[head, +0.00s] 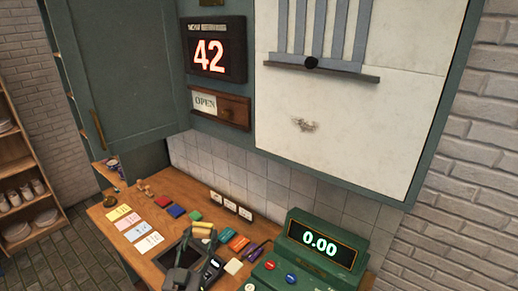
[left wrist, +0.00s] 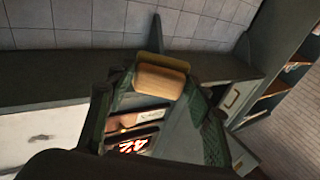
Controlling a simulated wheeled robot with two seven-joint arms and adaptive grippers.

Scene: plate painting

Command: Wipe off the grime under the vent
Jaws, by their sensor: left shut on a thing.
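The grime (head: 305,125) is a small grey-brown smudge on the white panel (head: 370,130), below the vent (head: 318,35) with grey vertical slats. It also shows as a faint mark at the left edge of the left wrist view (left wrist: 41,138). My left gripper (head: 197,243) is low over the wooden counter, down and left of the grime and well apart from it. It is shut on a tan, sponge-like block (left wrist: 160,80), which shows at the fingertips in the head view (head: 203,229). My right gripper is not in view.
The counter (head: 165,187) carries coloured cards, small coloured blocks, a dark tray and a green register (head: 318,245) reading 0.00. Above are a lit 42 sign (head: 210,55) and an OPEN sign (head: 206,102). A ledge (head: 320,69) juts out under the vent. The panel around the grime is clear.

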